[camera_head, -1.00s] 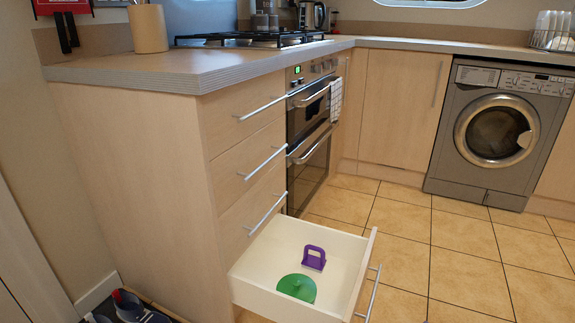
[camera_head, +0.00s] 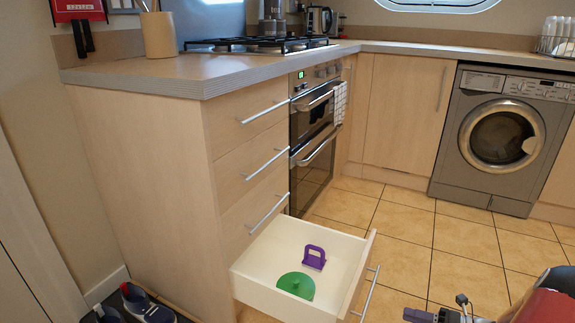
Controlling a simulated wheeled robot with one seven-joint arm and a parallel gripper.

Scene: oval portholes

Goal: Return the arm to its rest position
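Part of my arm, red and dark grey, shows at the bottom right corner of the head view. What seems to be my gripper (camera_head: 438,314) is at the bottom edge, right of the open drawer and apart from it. Most of it is cut off, so I cannot tell whether it is open or shut, or whether it holds anything.
The bottom drawer (camera_head: 347,295) is pulled out, with a purple handled object (camera_head: 314,257) and a green round object (camera_head: 296,285) inside. The counter (camera_head: 150,75) is at left, the washing machine (camera_head: 501,137) at back right. Shoes (camera_head: 146,304) lie at bottom left. Tiled floor (camera_head: 408,223) is clear.

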